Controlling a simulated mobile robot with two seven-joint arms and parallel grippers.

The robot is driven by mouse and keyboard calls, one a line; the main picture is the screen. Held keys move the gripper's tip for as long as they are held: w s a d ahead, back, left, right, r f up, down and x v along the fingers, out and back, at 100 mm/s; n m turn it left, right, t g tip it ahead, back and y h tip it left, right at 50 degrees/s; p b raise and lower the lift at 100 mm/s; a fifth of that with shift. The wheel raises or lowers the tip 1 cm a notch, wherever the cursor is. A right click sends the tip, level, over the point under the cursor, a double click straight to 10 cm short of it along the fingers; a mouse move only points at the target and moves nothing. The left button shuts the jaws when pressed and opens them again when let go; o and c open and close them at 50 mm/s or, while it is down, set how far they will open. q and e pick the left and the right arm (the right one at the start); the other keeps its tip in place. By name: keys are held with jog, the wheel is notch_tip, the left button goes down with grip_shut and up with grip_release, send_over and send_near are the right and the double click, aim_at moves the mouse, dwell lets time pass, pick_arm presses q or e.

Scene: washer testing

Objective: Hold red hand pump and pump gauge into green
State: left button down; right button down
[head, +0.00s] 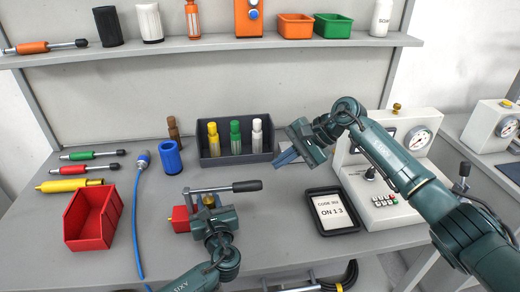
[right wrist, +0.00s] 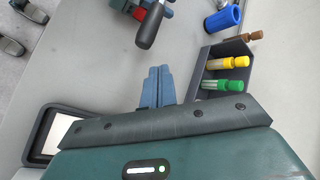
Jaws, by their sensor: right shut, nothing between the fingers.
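The red hand pump (head: 181,219) sits on the table at centre left. Its grey lever with a black grip (head: 247,186) points right, lying roughly level. My left gripper (head: 208,205) is right at the pump, and its hand covers part of the body; its fingers are hidden. In the right wrist view, the black grip (right wrist: 149,27) shows at the top. My right gripper (head: 287,157) is shut and empty, above the table to the right of the lever grip and apart from it; its closed fingers (right wrist: 158,75) show in the wrist view. A round gauge (head: 418,138) is on the white test machine (head: 375,190); its reading is too small to tell.
A black-framed sign (head: 334,212) lies to the right. A red bin (head: 92,215), blue cylinder (head: 171,157) and screwdrivers (head: 90,155) are at left.

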aim_at(248, 183)
jog(key=a+r+n+h, duration=0.1)
jog(key=n, duration=0.1)
jog(key=s+a+r+n+g+h, duration=0.1)
jog(key=a+n, duration=0.1)
jog(key=s+a+r+n+h, duration=0.1)
jog(key=a+n+h, duration=0.1)
jog(key=n, duration=0.1)
jog(key=shift+r+g, duration=0.3)
jog(key=shift+r, duration=0.05)
jog(key=shift+s+a+r+n+h, duration=0.25)
jog(key=shift+r+n+h, duration=0.2)
jog(key=shift+n+h, duration=0.3)
jog(key=x, duration=0.5)
jog(key=shift+a+f, duration=0.15)
jog(key=shift+f, duration=0.15)
dwell(0.3)
